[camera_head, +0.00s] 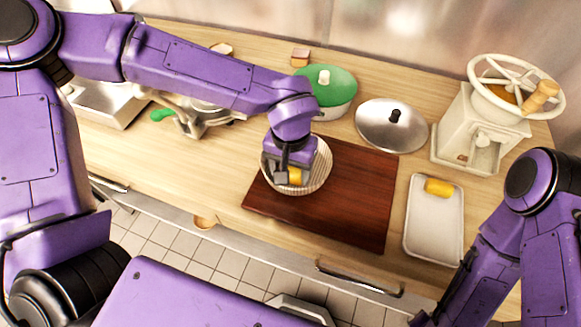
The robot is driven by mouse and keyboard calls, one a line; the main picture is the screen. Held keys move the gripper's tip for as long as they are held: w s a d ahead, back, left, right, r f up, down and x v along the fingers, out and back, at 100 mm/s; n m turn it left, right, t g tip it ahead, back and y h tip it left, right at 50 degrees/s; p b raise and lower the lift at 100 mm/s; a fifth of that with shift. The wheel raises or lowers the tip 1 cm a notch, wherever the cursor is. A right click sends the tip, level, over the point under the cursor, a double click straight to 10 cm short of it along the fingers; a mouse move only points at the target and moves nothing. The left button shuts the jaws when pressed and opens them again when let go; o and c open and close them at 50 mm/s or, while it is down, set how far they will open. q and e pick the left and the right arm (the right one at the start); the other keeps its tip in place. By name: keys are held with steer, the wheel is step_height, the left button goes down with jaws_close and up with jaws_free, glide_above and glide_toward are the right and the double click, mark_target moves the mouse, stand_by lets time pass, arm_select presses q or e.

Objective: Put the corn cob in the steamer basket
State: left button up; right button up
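The round, ribbed, pale steamer basket (322,160) sits on the dark red-brown wooden board. My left gripper (290,178) reaches down over the basket from above. A yellow piece that looks like a corn cob (296,176) shows at its fingertips, within the basket's outline. The gripper hides part of this piece, and I cannot tell whether the fingers are closed on it or whether it touches the basket floor. A second yellow, corn-like piece (438,187) lies at the far end of the white tray (431,240). My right arm is at the lower right; its gripper is out of view.
The wooden board (350,205) has bare room right of the basket. Behind stand a green-lidded pot (330,90), a steel lid with a black knob (390,130) and a cream hand-wheel machine (480,130). A small block (300,57) lies near the wall.

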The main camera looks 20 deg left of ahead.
mark_target(291, 171)
arm_select(q)
steer(key=o, duration=0.8)
steer(key=shift+f, duration=0.1)
step_height(291, 171, up, 12)
steer(key=shift+r, duration=0.2)
